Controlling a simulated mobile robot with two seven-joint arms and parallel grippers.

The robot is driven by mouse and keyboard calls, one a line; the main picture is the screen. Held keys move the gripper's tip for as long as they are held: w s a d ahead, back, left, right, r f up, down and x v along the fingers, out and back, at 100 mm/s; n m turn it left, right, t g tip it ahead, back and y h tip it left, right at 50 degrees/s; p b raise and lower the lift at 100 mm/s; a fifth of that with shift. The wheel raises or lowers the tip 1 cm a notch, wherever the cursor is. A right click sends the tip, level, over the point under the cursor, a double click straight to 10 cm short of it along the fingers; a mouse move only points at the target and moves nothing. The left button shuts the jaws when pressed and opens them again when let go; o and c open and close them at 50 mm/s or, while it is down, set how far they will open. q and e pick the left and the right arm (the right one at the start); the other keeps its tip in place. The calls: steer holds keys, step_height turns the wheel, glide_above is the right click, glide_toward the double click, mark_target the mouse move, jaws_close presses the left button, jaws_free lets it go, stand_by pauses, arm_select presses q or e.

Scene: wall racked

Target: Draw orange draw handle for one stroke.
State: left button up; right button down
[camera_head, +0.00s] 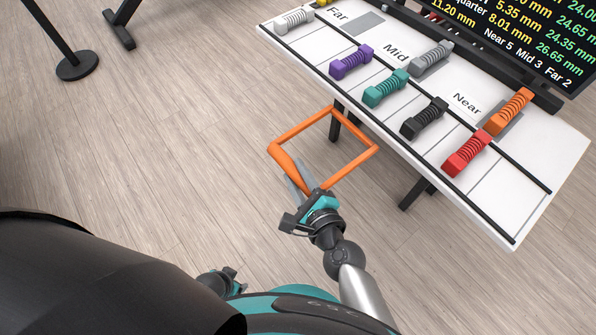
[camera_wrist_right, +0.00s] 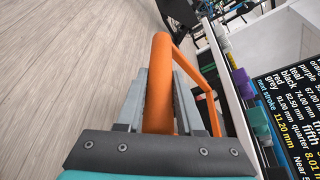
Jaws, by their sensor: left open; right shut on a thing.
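The orange draw handle (camera_head: 355,163) is a large rectangular loop of bars beside the near left edge of the white table. My right gripper (camera_head: 303,183) is shut on the thick near-left bar of this loop. In the right wrist view the orange handle (camera_wrist_right: 158,85) runs between the two grey fingers of my right gripper (camera_wrist_right: 160,95). How the loop joins the table is not clear. My left gripper (camera_head: 228,281) is low in the head view, away from the handle and partly hidden by my own body. Its fingers are hard to make out.
The white table (camera_head: 490,205) is marked Far, Mid and Near. It bears several coiled blocks, including purple (camera_head: 351,62), red (camera_head: 467,153) and orange (camera_head: 510,111) ones. A dark screen (camera_head: 520,30) with millimetre figures stands behind. A black post base (camera_head: 77,65) is on the floor, upper left.

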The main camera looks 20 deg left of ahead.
arm_select(q)
steer(key=shift+b+x, duration=0.85)
steer(key=shift+x, duration=0.05)
arm_select(e)
steer(key=w+d, duration=0.7)
steer(key=w, duration=0.2)
steer(key=shift+f, duration=0.25)
arm_select(q)
steer(key=shift+s, duration=0.2)
arm_select(e)
steer(key=shift+w, duration=0.1)
steer(key=shift+c, duration=2.3)
jaws_free()
steer(key=shift+a+r, duration=0.1)
steer(key=shift+r, duration=0.05)
steer(key=shift+w+r, duration=0.1)
arm_select(q)
steer(key=s, duration=0.1)
steer(key=a, duration=0.1)
steer(key=s+p, duration=0.1)
steer(key=shift+s+a+f, duration=0.2)
steer(key=shift+s+f, duration=0.05)
steer(key=shift+s, duration=0.05)
arm_select(e)
steer(key=v, duration=1.5)
steer(key=shift+s, duration=0.2)
